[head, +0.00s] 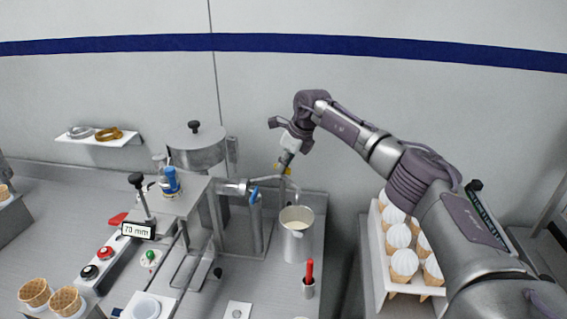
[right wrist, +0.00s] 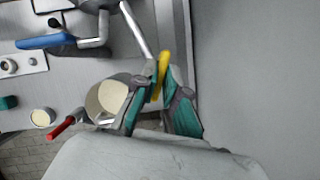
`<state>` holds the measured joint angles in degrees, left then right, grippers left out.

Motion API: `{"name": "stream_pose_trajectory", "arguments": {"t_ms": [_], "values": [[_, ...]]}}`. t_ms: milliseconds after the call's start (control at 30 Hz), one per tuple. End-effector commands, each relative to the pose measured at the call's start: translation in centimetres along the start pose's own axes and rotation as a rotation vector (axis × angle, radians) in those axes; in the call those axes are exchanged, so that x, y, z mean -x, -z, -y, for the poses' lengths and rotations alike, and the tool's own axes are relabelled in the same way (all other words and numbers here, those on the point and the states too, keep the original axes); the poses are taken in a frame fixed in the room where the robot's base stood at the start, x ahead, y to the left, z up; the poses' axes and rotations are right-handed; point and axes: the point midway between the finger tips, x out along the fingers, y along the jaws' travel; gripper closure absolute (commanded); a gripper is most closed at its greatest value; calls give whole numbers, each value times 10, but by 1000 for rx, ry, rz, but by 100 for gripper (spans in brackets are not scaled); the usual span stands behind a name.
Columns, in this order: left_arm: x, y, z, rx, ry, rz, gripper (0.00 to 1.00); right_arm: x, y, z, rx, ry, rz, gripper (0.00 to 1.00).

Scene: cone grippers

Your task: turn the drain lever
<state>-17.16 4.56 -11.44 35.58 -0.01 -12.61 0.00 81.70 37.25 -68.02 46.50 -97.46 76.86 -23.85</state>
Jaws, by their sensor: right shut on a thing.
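My right gripper (head: 284,163) reaches in from the right, beside the machine's thin outlet pipe. In the right wrist view its green-padded fingers (right wrist: 161,72) are shut on a yellow lever (right wrist: 163,66), whose end sticks out past them. In the head view, small yellow parts (head: 289,171) show around the fingertips. A blue handle (head: 254,195) sits on the pipe fitting to the left; it also shows in the right wrist view (right wrist: 44,42), apart from the fingers. I cannot tell for sure which is the drain lever. My left gripper is out of view.
A metal pitcher (head: 296,246) with cream-coloured contents stands below the pipe's end. A red-handled tool (head: 309,270) stands in a small cup in front. A white rack of filled cones (head: 403,262) stands at the right under my arm. The wall is close behind.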

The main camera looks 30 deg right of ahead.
Motion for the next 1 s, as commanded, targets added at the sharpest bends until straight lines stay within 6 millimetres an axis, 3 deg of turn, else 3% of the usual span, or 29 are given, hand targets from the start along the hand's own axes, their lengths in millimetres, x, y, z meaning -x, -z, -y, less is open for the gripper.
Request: {"name": "stream_pose_trajectory", "arguments": {"t_ms": [500,1000], "values": [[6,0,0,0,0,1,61,1,-2,2,317,-129,1,100],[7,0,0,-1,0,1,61,1,-1,2,383,-154,1,100]]}}
